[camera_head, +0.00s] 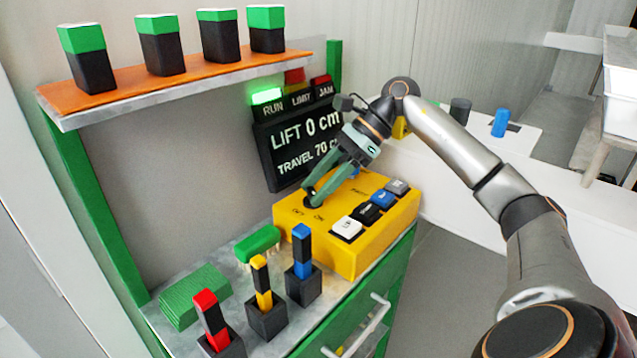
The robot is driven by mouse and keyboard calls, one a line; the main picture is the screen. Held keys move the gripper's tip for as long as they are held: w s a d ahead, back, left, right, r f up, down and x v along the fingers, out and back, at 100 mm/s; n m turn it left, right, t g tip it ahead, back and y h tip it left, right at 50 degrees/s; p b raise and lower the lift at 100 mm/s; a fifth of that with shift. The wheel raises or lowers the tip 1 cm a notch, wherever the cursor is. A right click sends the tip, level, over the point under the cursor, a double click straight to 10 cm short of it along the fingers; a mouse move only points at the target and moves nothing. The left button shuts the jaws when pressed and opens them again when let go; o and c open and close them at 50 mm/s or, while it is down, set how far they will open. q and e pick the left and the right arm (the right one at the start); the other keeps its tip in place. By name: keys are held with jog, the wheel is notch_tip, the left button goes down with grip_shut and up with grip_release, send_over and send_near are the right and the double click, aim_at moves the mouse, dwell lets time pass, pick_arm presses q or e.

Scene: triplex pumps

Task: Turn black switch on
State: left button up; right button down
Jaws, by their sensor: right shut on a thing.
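A yellow control box (350,236) stands on the grey bench top. The black switch (309,204) is at the back left of its top face, by small printed labels that seem to read OFF and ON. My right gripper (313,193) reaches down from the right and is shut on the black switch, hiding most of it. I cannot tell which way the switch is tilted. White (347,227), black (367,212), blue (382,198) and grey (397,187) buttons line the box's right side. My left gripper is not in view.
A black display (300,135) behind the box reads LIFT 0 cm, with the green RUN lamp lit. Red (211,320), yellow (262,282) and blue (302,252) handles stand upright in front. A green brush (258,244) lies left of the box. An orange shelf (120,83) holds green-capped black blocks.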

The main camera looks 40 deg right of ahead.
jog(key=shift+c, duration=1.6)
grip_release()
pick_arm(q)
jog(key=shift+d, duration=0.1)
pick_arm(e)
jog(key=shift+r, duration=0.1)
